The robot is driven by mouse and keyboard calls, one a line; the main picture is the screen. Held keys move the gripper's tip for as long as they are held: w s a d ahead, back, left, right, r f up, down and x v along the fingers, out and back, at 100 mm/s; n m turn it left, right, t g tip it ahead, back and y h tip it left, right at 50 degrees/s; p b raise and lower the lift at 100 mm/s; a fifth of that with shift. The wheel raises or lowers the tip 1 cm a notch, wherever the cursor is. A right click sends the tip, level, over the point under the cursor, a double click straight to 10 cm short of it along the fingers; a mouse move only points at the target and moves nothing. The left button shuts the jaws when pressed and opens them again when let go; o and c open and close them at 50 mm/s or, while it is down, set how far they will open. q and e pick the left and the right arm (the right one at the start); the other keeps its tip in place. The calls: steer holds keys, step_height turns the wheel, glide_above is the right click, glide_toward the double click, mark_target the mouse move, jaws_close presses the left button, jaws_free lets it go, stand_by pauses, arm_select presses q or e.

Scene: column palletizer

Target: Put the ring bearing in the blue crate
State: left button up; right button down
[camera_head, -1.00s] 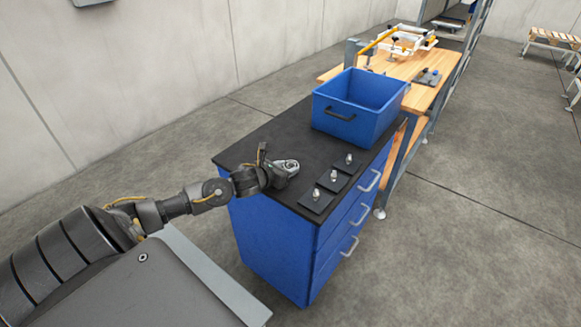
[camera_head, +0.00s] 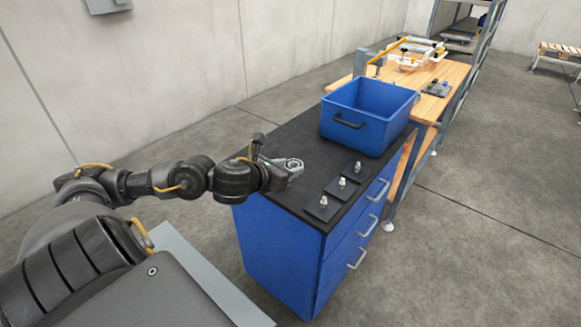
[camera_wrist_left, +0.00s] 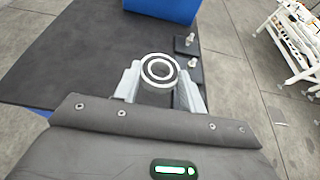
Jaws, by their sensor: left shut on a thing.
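The ring bearing (camera_wrist_left: 159,69) is a light metal ring with a dark band, held between the fingers of my left gripper (camera_wrist_left: 159,88) in the left wrist view. In the head view the bearing (camera_head: 293,165) shows at the tip of my left gripper (camera_head: 284,172), over the near left part of the black worktop. I cannot tell its exact height above the top. The blue crate (camera_head: 342,138) stands open at the far end of the worktop, beyond the gripper; its visible inside looks empty. A blue corner also shows at the top of the left wrist view (camera_wrist_left: 165,6). My right gripper is not in view.
Several dark plates with metal studs (camera_head: 341,188) lie in a row along the worktop's right edge, beside the gripper. The black worktop (camera_head: 300,143) is bare between gripper and crate. A wooden bench (camera_head: 447,78) with a white and yellow fixture stands behind.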

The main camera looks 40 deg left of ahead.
arm_select(q)
steer(key=shift+s+d+r+p, duration=0.15)
steer(key=shift+s+d+r, duration=0.15)
steer(key=shift+s, duration=0.2)
steer(key=shift+s+d+r+p, duration=0.1)
steer(key=shift+s+d+r, duration=0.2)
steer(key=shift+s, duration=0.25)
steer(key=shift+s+d+r+p, duration=0.15)
steer(key=shift+s+d+r, duration=0.15)
steer(key=shift+s, duration=0.2)
